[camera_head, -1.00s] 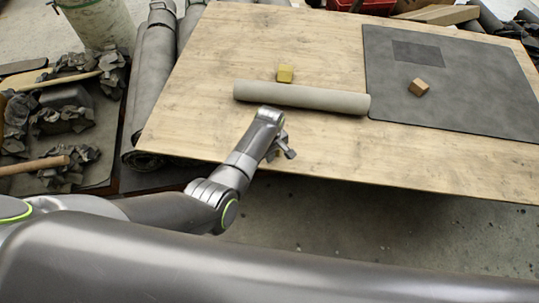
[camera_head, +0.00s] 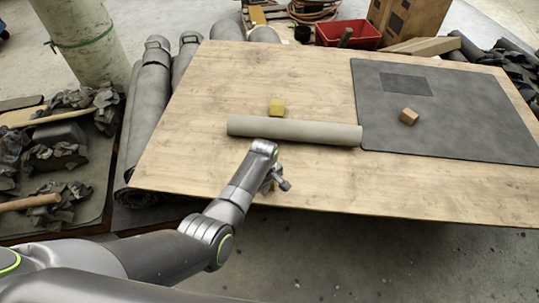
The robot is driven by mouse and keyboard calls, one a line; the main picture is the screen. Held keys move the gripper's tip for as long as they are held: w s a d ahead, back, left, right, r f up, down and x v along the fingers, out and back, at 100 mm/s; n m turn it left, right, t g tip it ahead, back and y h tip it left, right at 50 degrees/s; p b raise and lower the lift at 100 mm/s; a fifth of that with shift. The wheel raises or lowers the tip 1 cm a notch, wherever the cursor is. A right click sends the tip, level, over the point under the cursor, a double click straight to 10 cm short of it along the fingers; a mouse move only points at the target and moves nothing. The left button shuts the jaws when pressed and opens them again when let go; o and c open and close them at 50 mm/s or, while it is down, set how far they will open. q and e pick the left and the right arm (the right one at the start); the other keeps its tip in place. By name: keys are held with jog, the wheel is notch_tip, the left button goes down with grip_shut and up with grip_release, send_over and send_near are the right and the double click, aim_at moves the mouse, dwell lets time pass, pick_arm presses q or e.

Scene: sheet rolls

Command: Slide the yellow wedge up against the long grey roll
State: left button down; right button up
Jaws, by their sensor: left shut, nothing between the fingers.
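The yellow wedge (camera_head: 277,107) is a small yellow block on the wooden table, just behind the long grey roll (camera_head: 300,131). Its near foot lies close to the roll's far edge; I cannot tell whether they touch. The roll lies crosswise on the table, its right end at the dark mat's edge. My left gripper (camera_head: 276,182) is on the near side of the roll, low over the table's front part. It is shut and empty, and its fingers are small and partly hidden by my wrist. My right gripper is not in view.
A brown block (camera_head: 409,117) sits on the dark mat (camera_head: 470,125) at right. The wooden table (camera_head: 210,90) is clear to the left of and behind the wedge.

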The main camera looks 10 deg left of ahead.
pick_arm(q)
jog(key=shift+w+b, duration=2.05)
jog(key=shift+w, duration=0.15)
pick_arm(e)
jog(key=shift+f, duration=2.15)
pick_arm(q)
jog(key=shift+w+b, duration=1.4)
jog(key=shift+b, duration=0.2)
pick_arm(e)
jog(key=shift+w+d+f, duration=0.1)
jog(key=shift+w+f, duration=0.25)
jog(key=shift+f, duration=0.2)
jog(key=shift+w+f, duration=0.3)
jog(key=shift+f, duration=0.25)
pick_arm(q)
jog(key=shift+w+f+b, duration=0.1)
jog(key=shift+w+b, duration=1.1)
jog(key=shift+b, duration=0.5)
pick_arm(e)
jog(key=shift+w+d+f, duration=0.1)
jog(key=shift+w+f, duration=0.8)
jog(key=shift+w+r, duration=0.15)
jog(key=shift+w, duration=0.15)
pick_arm(q)
jog(key=shift+w+b, duration=0.35)
jog(key=shift+b, duration=0.15)
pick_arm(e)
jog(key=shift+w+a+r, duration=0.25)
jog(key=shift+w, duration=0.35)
